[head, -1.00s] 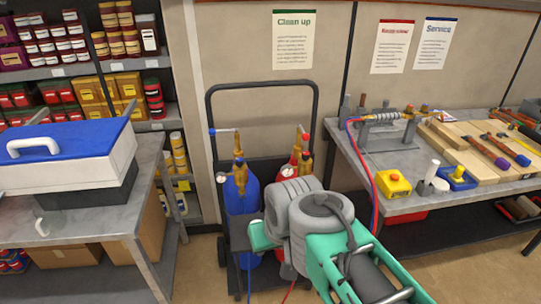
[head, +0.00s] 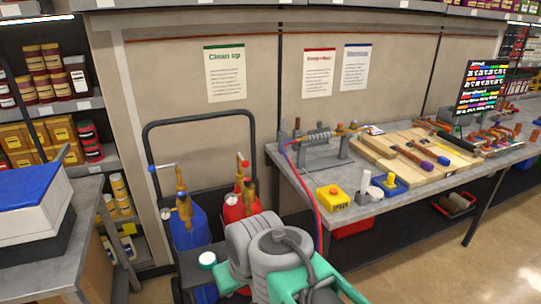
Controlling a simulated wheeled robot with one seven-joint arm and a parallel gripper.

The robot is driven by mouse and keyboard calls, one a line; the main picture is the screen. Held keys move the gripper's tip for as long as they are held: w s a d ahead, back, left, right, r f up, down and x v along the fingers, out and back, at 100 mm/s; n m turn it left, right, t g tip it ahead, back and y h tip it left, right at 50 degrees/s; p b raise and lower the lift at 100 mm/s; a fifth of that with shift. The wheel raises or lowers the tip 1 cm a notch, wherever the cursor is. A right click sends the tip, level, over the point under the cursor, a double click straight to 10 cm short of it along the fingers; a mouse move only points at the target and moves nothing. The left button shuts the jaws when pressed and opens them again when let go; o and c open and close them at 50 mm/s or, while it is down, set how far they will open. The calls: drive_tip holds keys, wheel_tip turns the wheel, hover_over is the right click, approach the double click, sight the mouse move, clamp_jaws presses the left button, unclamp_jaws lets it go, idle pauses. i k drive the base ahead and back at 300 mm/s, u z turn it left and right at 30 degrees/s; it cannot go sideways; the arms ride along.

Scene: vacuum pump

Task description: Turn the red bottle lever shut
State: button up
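The red bottle (head: 235,208) stands in the black bottle cart, to the right of the blue bottle (head: 188,228). Its brass valve (head: 247,190) is on top, and the small red lever (head: 244,165) shows at the valve's upper part. The lever's exact angle is too small to tell. My arm's grey and green links rise in front of the red bottle and hide its lower part. My gripper is not visible, so its place relative to the lever cannot be told.
The black cart (head: 146,140) stands against the wall panel. The blue bottle's valve carries a blue-tipped lever (head: 153,169). A grey workbench (head: 300,190) with a yellow box (head: 333,198) is at right. Another bench (head: 92,198) with a blue-lidded case (head: 35,203) is at left.

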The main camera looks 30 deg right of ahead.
sight(245, 163)
drive_tip(key=u, duration=0.1)
drive_tip(key=i, duration=1.1)
drive_tip(key=u, duration=0.2)
